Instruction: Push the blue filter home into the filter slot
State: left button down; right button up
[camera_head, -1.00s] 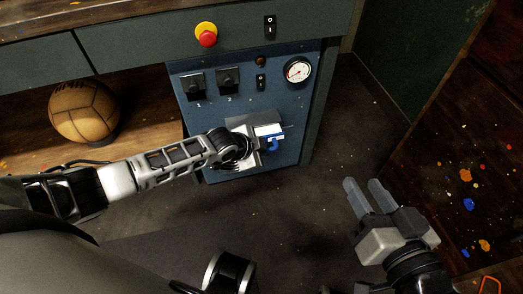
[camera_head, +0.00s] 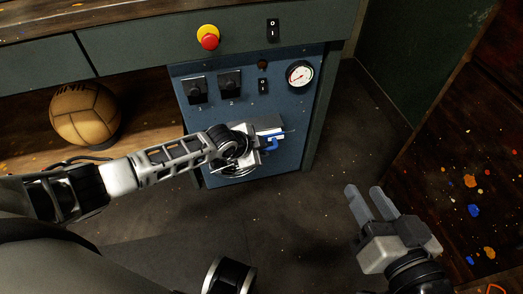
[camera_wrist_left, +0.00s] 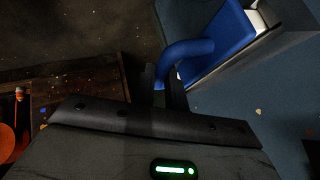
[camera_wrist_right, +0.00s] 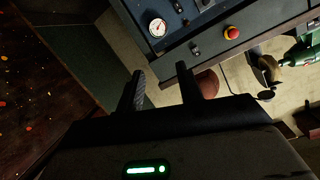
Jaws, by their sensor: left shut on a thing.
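The blue filter (camera_head: 270,134) is at the lower part of the blue panel, at the filter slot (camera_head: 268,121), whose opening is mostly hidden by my arm. In the left wrist view the filter (camera_wrist_left: 222,38) shows a flat blue front with a curved blue handle (camera_wrist_left: 183,54). A pale strip of its body shows behind the front. My left gripper (camera_head: 262,151) is shut on the handle; its fingers are dark in the left wrist view (camera_wrist_left: 168,88). My right gripper (camera_head: 372,204) is open and empty, away from the panel; its fingers also show in the right wrist view (camera_wrist_right: 160,88).
Above the slot, the panel (camera_head: 222,110) carries knobs, switches and a round gauge (camera_head: 300,73). A red and yellow stop button (camera_head: 208,37) sits higher. A leather ball (camera_head: 85,114) lies on the shelf at left. Floor between panel and paint-spotted board (camera_head: 450,150) is clear.

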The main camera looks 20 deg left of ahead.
pick_arm(q)
jog(key=shift+w+a, duration=0.15)
jog(key=shift+w, duration=0.05)
pick_arm(e)
jog(key=shift+f, duration=0.15)
pick_arm(q)
jog(key=c, duration=1.4)
grip_release()
jog(key=shift+o, duration=0.2)
